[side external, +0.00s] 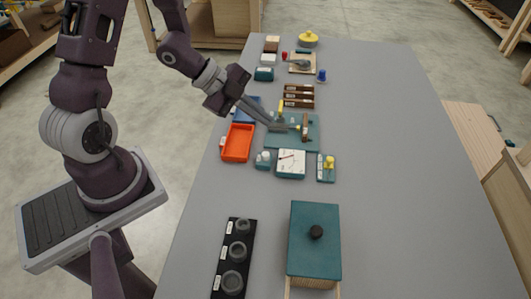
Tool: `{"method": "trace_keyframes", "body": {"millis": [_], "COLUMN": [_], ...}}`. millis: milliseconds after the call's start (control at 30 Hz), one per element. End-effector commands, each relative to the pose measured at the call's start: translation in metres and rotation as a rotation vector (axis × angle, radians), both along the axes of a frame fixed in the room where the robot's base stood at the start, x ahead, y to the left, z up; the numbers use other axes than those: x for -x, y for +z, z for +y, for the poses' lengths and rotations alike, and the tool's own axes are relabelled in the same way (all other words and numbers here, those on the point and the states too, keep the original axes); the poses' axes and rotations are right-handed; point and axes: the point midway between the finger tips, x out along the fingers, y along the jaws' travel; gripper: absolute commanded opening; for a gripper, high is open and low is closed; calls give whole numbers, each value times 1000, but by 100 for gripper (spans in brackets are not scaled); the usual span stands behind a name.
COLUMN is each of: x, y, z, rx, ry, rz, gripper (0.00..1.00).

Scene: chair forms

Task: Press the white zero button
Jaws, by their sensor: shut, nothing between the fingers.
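A small teal block with a white top (263,157) sits just left of a square white dial (291,162). The white top looks like the white button, but any marking on it is too small to read. My gripper (277,123) is shut and empty. Its long fingers point down and to the right, with their tips over the teal board beyond the dial. The tips are apart from the white-topped block, farther up the table in the picture. How high they are above the board I cannot tell.
An orange tray (238,143) lies left of the dial, and a small block with a yellow knob (328,164) stands right of it. A teal-topped box (314,240) and a black holder with round cups (236,253) are in front. The table's right side is clear.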

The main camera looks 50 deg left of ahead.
Motion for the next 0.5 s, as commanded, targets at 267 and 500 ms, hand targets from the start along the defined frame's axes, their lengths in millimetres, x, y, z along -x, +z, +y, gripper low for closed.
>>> {"method": "trace_keyframes", "body": {"millis": [267,500], "x": [1,1], "y": [-27,-63], "z": [-1,0], "rx": [4,0], "ry": [1,1], "rz": [7,5], "gripper": [0,0]}}
